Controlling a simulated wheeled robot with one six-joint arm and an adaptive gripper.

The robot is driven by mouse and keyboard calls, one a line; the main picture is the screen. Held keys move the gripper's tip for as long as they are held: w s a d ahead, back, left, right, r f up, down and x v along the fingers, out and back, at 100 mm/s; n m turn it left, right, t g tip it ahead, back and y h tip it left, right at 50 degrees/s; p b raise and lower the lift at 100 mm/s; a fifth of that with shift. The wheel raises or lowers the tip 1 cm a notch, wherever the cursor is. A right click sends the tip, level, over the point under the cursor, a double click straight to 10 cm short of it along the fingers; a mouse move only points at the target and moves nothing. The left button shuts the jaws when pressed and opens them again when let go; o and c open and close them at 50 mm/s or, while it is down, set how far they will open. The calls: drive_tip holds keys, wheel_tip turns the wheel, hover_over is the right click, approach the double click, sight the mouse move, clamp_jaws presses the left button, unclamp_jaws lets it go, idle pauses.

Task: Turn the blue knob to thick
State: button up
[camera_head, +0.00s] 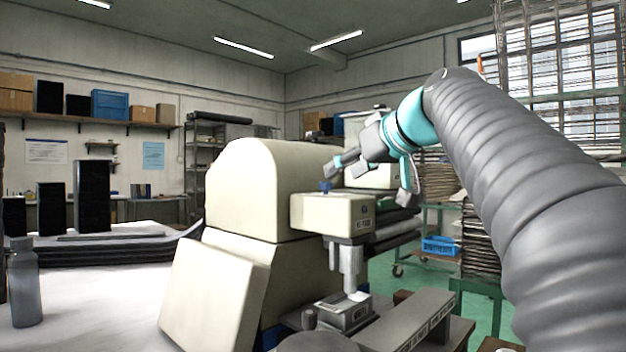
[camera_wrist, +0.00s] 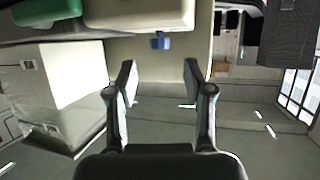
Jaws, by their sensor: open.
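The small blue knob (camera_head: 325,186) stands on top of a cream box-shaped machine head (camera_head: 333,215) in the head view. In the wrist view the blue knob (camera_wrist: 160,41) shows against a cream surface, beyond and between my two fingertips. My gripper (camera_head: 338,164) is just above the knob in the head view. In the wrist view my gripper (camera_wrist: 159,73) has its fingers spread apart with nothing between them. The knob looks apart from the fingers. Any thick marking or pointer on the knob is too small to read.
A large rounded cream machine body (camera_head: 262,190) stands left of the head. A grey bottle (camera_head: 25,283) stands on the white table (camera_head: 110,310) at far left. Below the head is a metal spindle (camera_head: 346,262). A blue crate (camera_head: 440,246) sits behind at right.

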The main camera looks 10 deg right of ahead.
sight(331, 195)
drive_tip(key=shift+x, duration=2.75)
drive_tip(key=shift+r, duration=0.1)
clamp_jaws()
